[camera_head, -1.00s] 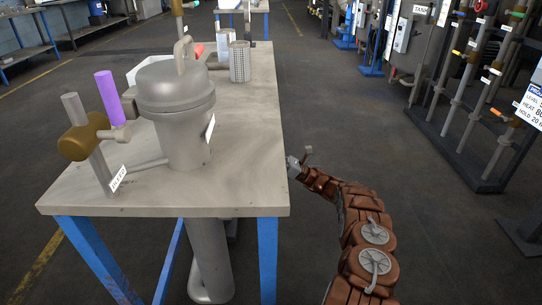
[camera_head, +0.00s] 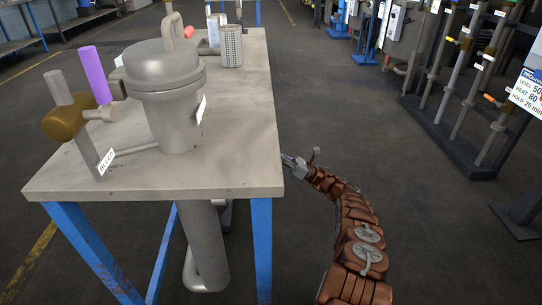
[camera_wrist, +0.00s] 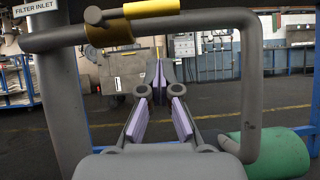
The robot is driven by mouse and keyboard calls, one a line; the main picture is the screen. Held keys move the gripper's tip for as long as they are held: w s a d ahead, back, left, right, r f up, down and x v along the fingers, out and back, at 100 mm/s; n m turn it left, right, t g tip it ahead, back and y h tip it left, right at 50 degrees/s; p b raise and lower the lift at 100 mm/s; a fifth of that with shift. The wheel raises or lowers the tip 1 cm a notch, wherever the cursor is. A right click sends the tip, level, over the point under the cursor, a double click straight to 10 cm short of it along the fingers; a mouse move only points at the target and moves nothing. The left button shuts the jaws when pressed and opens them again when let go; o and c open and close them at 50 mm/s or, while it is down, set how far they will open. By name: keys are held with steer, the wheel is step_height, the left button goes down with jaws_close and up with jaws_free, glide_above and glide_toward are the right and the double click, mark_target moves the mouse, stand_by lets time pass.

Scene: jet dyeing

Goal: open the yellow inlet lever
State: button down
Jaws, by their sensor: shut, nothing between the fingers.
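The yellow lever (camera_wrist: 152,8) shows at the top edge of the wrist view, lying roughly level beside a brass-coloured valve body (camera_wrist: 108,35) on a grey pipe. A "FILTER INLET" label (camera_wrist: 34,8) is at its left. The lever cannot be made out in the head view. My gripper (camera_wrist: 158,76) has purple finger pads with the tips together and nothing between them. It appears below the lever in the wrist view, framed by the bent grey pipe, with no visible contact. In the head view my gripper (camera_head: 288,160) is just off the bench's right edge.
The bench (camera_head: 245,165) carries a lidded grey filter vessel (camera_head: 165,75), a brass valve with a "BLEED" label (camera_head: 106,161), a purple bar (camera_head: 95,72) and a perforated cylinder (camera_head: 231,47). A green cylinder (camera_wrist: 272,152) lies at lower right. Open floor is right of the bench.

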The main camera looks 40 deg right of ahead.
steer(key=shift+b+v, duration=2.05)
steer(key=shift+v, duration=0.1)
